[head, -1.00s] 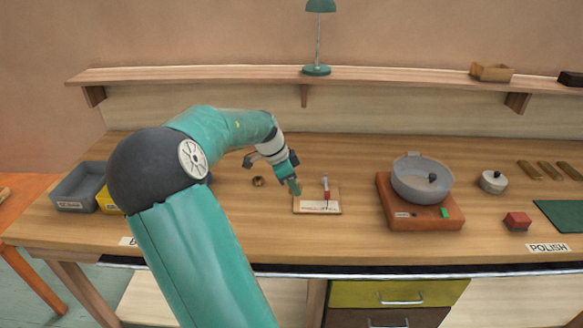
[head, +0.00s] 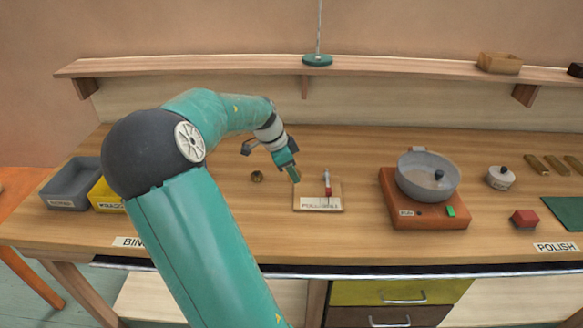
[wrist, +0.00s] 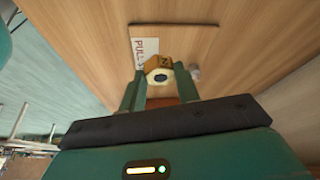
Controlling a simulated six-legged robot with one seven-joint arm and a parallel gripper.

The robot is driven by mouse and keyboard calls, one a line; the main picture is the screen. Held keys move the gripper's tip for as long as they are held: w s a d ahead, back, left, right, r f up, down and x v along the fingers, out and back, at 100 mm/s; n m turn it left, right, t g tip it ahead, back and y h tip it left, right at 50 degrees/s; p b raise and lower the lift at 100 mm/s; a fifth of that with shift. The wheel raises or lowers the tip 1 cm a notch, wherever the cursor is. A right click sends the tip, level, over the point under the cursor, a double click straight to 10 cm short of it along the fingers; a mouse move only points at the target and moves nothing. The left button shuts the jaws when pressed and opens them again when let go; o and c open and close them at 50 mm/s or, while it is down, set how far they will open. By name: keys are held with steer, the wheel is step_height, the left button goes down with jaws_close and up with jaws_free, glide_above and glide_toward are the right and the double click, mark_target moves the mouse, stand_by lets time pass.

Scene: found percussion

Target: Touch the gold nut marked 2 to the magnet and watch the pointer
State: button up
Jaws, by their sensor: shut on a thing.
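My gripper (head: 293,172) is shut on the gold nut marked 2 (wrist: 159,65), which shows between the fingers in the wrist view (wrist: 157,86). In the head view the nut is too small to make out clearly. A small wooden board (head: 334,207) with a white label lies on the bench to the right of my gripper. The label reads "PULL" in part in the wrist view (wrist: 145,50).
Another small brass-coloured nut (head: 257,176) lies on the bench left of my gripper. Grey (head: 72,184) and yellow (head: 104,197) bins stand left.

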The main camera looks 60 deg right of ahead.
mark_target(328, 182)
steer(key=shift+s+d+f, duration=0.15)
steer(key=shift+s+f, duration=0.1)
steer(key=shift+s, duration=0.1)
steer(key=shift+d+f, duration=0.15)
steer(key=shift+f, duration=0.25)
steer(key=shift+s+f, duration=0.15)
steer(key=shift+f, duration=0.15)
steer(key=shift+s+x, duration=0.15)
steer(key=shift+x, duration=1)
steer(key=shift+s+x, duration=0.2)
steer(key=shift+x, duration=0.95)
steer(key=shift+s+d+r, duration=0.1)
steer(key=shift+s+d, duration=0.2)
steer(key=shift+s, duration=0.3)
steer(key=shift+s+d+r, duration=0.1)
steer(key=shift+s+d, duration=0.15)
steer(key=shift+s, duration=0.35)
steer(key=shift+s+d, duration=0.3)
steer(key=shift+s, duration=0.3)
